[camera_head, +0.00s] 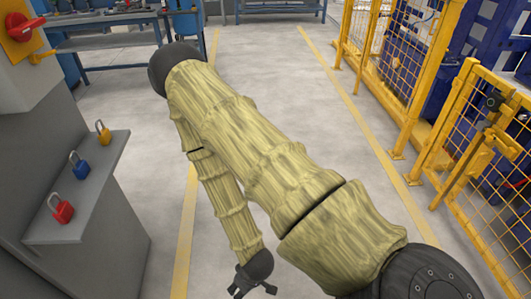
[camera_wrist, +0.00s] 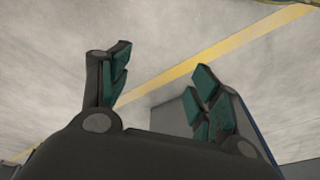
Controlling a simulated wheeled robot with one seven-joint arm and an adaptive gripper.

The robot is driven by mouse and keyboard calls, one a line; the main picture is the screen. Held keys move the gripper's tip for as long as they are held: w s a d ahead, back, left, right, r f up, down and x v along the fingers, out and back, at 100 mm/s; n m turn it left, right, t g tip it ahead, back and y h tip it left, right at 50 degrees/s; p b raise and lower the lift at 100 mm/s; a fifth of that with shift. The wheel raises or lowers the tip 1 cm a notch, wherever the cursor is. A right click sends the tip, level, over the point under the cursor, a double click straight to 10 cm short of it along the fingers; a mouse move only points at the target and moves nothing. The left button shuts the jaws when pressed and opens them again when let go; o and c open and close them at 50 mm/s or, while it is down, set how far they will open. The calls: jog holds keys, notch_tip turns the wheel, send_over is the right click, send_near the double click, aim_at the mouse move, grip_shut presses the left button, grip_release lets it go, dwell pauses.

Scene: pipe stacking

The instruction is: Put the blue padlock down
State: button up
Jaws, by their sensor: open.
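The blue padlock (camera_head: 79,164) stands on a grey shelf (camera_head: 107,176), between a red padlock (camera_head: 61,208) nearer me and a yellow padlock (camera_head: 103,132) farther back. My gripper (camera_head: 254,290) hangs low at the bottom of the head view, well to the right of the shelf and apart from all the padlocks. In the wrist view my gripper (camera_wrist: 163,85) has its two fingers spread, with nothing between them. No padlock shows in the wrist view.
A grey cabinet (camera_head: 101,240) carries the shelf at the left. A red rotary switch (camera_head: 22,28) is above it. Yellow fencing (camera_head: 480,130) lines the right side. A blue workbench (camera_head: 107,42) stands at the back left. Grey floor (camera_head: 275,60) with yellow lines lies open between.

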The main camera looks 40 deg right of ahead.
jog(key=s+d+f+g+h, duration=0.1)
jog(key=s+g, duration=0.1)
jog(key=s, duration=0.6)
jog(key=shift+s+m, duration=0.25)
jog(key=shift+m, duration=0.15)
jog(key=shift+d, duration=0.1)
dwell(0.4)
